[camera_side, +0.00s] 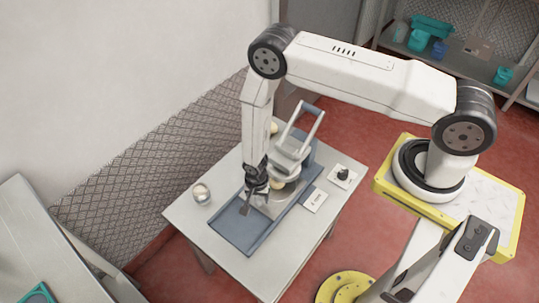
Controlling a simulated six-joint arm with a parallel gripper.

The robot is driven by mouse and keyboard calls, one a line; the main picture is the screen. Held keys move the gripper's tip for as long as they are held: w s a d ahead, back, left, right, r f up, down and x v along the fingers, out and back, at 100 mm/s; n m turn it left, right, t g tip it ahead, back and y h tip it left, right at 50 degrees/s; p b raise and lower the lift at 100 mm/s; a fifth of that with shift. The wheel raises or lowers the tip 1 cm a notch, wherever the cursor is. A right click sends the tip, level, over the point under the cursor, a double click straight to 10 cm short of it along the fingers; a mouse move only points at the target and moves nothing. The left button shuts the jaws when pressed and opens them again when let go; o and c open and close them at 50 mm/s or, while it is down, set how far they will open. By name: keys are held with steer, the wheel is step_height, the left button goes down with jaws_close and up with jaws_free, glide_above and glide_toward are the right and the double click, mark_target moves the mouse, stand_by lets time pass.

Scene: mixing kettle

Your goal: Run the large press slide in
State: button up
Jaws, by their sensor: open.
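The press stands on a small light-grey table. It has a blue-grey base tray (232,236), a pale upper body (292,150) and a raised light handle frame (312,124). My gripper (256,200) is open and points down over the tray, at the left front of the press. A pale slide part (278,206) shows beside the fingers, partly hidden by my gripper and wrist. I cannot tell whether the fingers touch it.
A small round metallic cup (201,193) stands on the table at left. A white labelled card (315,200) and a black knob on a white plate (343,174) are at right. The table's front area (270,272) is clear. Shelves with teal containers (432,27) stand far back.

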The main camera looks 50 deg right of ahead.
steer(key=shift+f, duration=0.65)
jaws_close()
stand_by(1.2)
